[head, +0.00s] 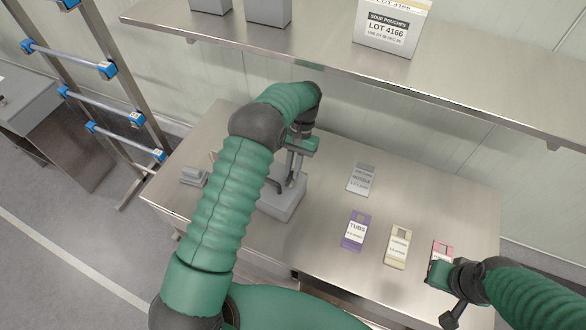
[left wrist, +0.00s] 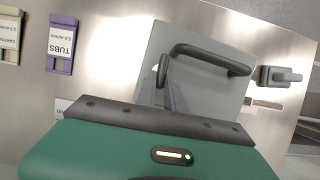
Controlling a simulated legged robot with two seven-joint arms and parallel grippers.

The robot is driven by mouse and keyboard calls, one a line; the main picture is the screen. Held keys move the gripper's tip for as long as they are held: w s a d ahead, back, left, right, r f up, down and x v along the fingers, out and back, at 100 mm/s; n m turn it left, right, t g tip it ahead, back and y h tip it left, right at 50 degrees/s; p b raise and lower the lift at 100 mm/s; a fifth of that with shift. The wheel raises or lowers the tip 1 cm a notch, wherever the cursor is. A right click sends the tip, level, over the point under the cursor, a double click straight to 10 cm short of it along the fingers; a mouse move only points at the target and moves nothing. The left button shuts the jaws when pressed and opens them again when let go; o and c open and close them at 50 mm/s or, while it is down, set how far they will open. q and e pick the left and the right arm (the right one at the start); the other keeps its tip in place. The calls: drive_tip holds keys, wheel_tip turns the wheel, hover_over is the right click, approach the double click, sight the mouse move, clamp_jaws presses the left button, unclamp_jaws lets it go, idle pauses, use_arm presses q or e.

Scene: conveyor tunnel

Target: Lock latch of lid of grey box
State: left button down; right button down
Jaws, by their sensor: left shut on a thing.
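The grey box (head: 283,205) stands on the metal table, partly hidden by my left arm. Its lid shows in the left wrist view (left wrist: 203,88) with a dark bar handle (left wrist: 212,58) across it. My left gripper (head: 292,172) points down at the box, its fingers at the side of the lid. It is shut on a small part there that looks like the latch; the gripper body hides most of it, so its position is unclear. My right gripper (head: 452,300) is at the right front of the table near a pink card; its jaws are not clear.
A small grey fixture (head: 194,176) sits left of the box. Grey, purple (head: 355,230), cream (head: 398,245) and pink (head: 440,252) labelled cards lie to the right. A metal shelf (head: 330,55) with boxes runs above the back. Bare tabletop lies between box and cards.

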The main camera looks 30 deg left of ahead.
use_arm(q)
drive_tip(key=c, duration=1.4)
unclamp_jaws()
drive_tip(key=shift+c, duration=0.2)
drive_tip(key=shift+w+r, duration=0.1)
drive_tip(key=shift+r, duration=0.05)
drive_tip(key=b+v, duration=0.2)
drive_tip(key=v, duration=0.5)
